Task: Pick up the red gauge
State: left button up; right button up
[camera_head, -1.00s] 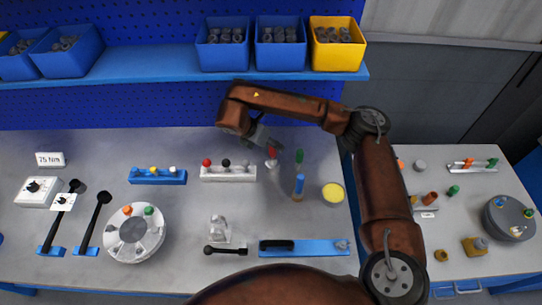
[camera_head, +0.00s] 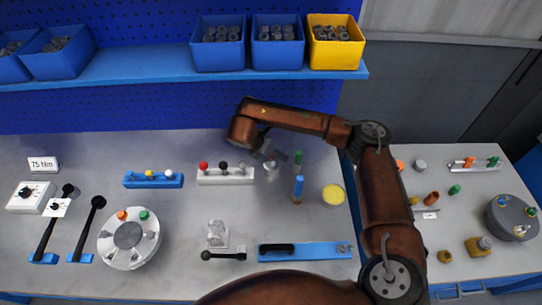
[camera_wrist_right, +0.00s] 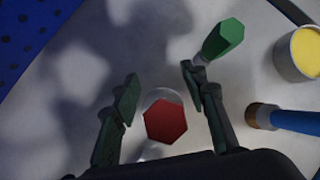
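The red gauge (camera_wrist_right: 166,122) shows in the right wrist view as a red hexagonal top over a pale round base. It stands on the grey bench between the two fingers of my right gripper (camera_wrist_right: 167,95). The fingers are apart, with visible gaps on both sides of the red top. In the head view my right gripper (camera_head: 272,153) hangs over the gauge and hides its red part. Only its pale base (camera_head: 271,171) shows below. My left gripper is not in view.
A green gauge (camera_head: 298,157) stands just right of the gripper, close to a finger. A blue-handled tool (camera_head: 298,187) and a yellow-topped cup (camera_head: 333,195) are nearby. A white rack (camera_head: 226,177) with red, black and grey knobs lies to the left. A shelf with bins is behind.

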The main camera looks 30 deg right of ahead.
grip_shut()
dwell(0.3)
dwell(0.5)
